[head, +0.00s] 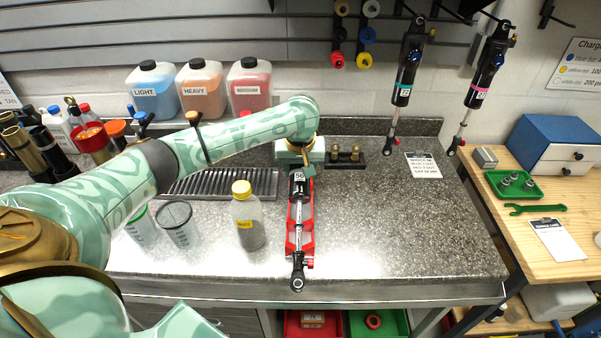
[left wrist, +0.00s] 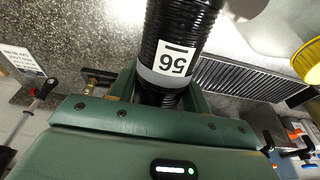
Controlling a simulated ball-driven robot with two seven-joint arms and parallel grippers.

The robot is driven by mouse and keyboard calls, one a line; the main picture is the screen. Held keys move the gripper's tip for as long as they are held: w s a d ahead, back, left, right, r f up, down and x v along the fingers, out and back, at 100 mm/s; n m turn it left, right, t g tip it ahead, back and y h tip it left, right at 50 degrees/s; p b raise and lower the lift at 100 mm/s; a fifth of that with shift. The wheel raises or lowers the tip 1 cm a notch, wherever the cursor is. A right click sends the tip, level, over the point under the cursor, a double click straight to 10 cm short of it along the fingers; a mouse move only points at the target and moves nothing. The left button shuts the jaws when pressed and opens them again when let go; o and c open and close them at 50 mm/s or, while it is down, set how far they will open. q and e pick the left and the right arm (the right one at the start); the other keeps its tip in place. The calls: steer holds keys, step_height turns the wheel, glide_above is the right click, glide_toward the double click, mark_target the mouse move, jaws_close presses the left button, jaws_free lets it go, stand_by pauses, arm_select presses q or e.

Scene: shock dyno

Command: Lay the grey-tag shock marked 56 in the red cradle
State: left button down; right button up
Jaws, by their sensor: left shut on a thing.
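The grey-tag shock marked 56 (head: 298,188) is black, with a silver shaft and an eye at its near end. It also shows in the left wrist view (left wrist: 180,50), its white label reading 56. My left gripper (head: 300,166) is shut on its far end, and the jaws show in the left wrist view (left wrist: 158,95). The red cradle (head: 308,240) lies on the counter directly below and behind the shock in the head view. I cannot tell whether the shock touches the cradle. The shock's eye reaches past the cradle's near end. My right gripper is not in view.
A yellow-capped bottle (head: 248,218) stands just left of the cradle, with clear cups (head: 178,222) further left. A drain grate (head: 225,184) lies behind them. Two shocks (head: 408,70) hang at the back right. The counter right of the cradle (head: 400,235) is clear.

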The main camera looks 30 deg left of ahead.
arm_select(q)
steer(key=shift+w+a+f+g+h+b, duration=0.35)
steer(key=shift+f+b, duration=0.4)
steer(key=shift+f, duration=0.9)
steer(key=shift+w+a+f+g+h+b, duration=0.15)
steer(key=shift+w+f+g+b, duration=0.45)
steer(key=shift+f, duration=1.05)
steer(key=shift+w+a+f+g+h+b, duration=0.15)
steer(key=shift+w+f+g+h+b, duration=0.15)
steer(key=shift+f+b, duration=0.95)
steer(key=shift+f+p, duration=0.4)
steer(key=shift+r+p, duration=0.1)
steer(key=shift+p, duration=0.8)
steer(key=shift+f, duration=0.25)
steer(key=shift+f+b, duration=0.6)
steer(key=shift+f, duration=0.3)
steer(key=shift+p, duration=0.55)
